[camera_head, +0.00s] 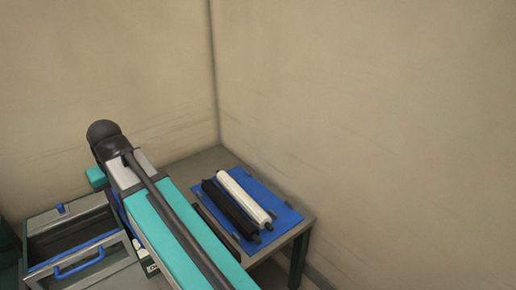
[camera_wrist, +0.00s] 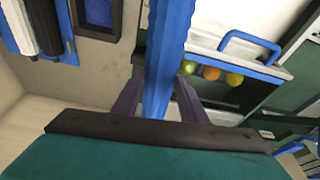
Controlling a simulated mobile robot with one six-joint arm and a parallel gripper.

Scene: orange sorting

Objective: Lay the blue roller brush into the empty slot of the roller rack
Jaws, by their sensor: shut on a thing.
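The blue roller brush (camera_wrist: 172,45) stands out long between the fingers of my gripper (camera_wrist: 158,92) in the wrist view. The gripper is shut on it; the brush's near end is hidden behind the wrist. The blue roller rack (camera_head: 282,207) lies on a grey table in the head view, holding a black roller (camera_head: 228,208) and a white roller (camera_head: 243,197) side by side. Part of the rack (camera_wrist: 67,25) shows at the upper left of the wrist view, apart from the brush. In the head view my arm hides the gripper and brush. The empty slot is not clearly distinguishable.
A dark frame (camera_wrist: 97,18) lies near the rack. Walls close the corner behind the table (camera_head: 212,160).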

